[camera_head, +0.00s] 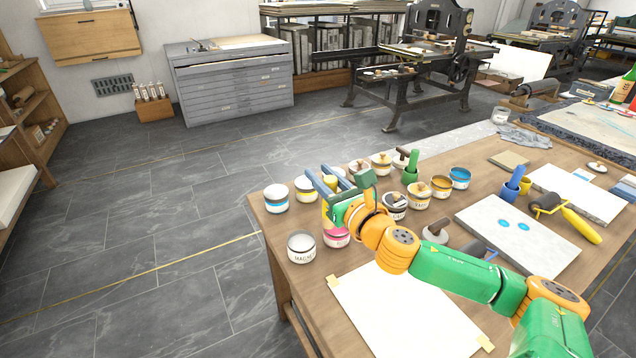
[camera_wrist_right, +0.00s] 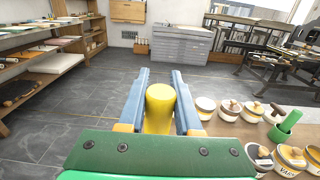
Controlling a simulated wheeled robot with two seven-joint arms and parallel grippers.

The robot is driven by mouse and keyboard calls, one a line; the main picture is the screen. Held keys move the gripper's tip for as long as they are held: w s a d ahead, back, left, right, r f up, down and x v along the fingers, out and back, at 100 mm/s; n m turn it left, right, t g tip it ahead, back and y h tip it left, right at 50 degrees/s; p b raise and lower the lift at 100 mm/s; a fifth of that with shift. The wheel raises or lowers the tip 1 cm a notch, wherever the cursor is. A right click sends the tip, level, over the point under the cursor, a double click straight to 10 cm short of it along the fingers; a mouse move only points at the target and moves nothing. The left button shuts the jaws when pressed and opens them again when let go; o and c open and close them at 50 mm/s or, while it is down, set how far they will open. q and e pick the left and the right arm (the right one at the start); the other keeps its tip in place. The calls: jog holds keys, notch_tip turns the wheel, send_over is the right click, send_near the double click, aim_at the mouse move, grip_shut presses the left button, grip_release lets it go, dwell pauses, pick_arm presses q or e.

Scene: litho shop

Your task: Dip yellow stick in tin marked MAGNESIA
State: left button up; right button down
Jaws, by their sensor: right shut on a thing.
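My right gripper (camera_head: 326,182) reaches in from the right over the cluster of tins near the table's left edge. Its two blue fingers are shut on the yellow stick (camera_wrist_right: 160,108), which shows as a thick yellow cylinder between them in the right wrist view. In the head view the arm and fingers hide most of the stick. The tin with a label starting MAGN (camera_head: 302,248) stands at the table's near left corner, open, with pale grey contents. It is below and left of the gripper, apart from it. My left gripper is not in view.
A tin with pink contents (camera_head: 337,238) stands beside the MAGN tin, partly under the gripper. A blue-topped tin (camera_head: 276,200) and several others stand behind. A white sheet (camera_head: 395,318) lies taped in front. A pale slab (camera_head: 515,235) lies to the right.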

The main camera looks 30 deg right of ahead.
pick_arm(q)
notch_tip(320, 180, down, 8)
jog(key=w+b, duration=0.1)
jog(key=b, duration=0.6)
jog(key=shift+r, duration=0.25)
pick_arm(e)
jog(key=w+a+f+m+h, duration=0.2)
jog(key=w+f+m+h, duration=0.1)
jog(key=w+f, duration=0.4)
notch_tip(320, 180, down, 4)
jog(key=shift+w+r+g+h, duration=0.1)
jog(key=shift+w+g+h, duration=0.25)
jog(key=shift+h, duration=0.45)
jog(key=shift+s+r, duration=0.1)
pick_arm(q)
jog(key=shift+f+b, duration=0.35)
jog(key=shift+b, duration=0.2)
pick_arm(e)
jog(key=shift+f, duration=0.65)
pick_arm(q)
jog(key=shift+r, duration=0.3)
pick_arm(e)
jog(key=shift+s+a+f, duration=0.1)
jog(key=shift+f, duration=0.05)
pick_arm(q)
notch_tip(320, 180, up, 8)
jog(key=p, duration=0.9)
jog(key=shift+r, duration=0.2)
pick_arm(e)
notch_tip(320, 180, up, 7)
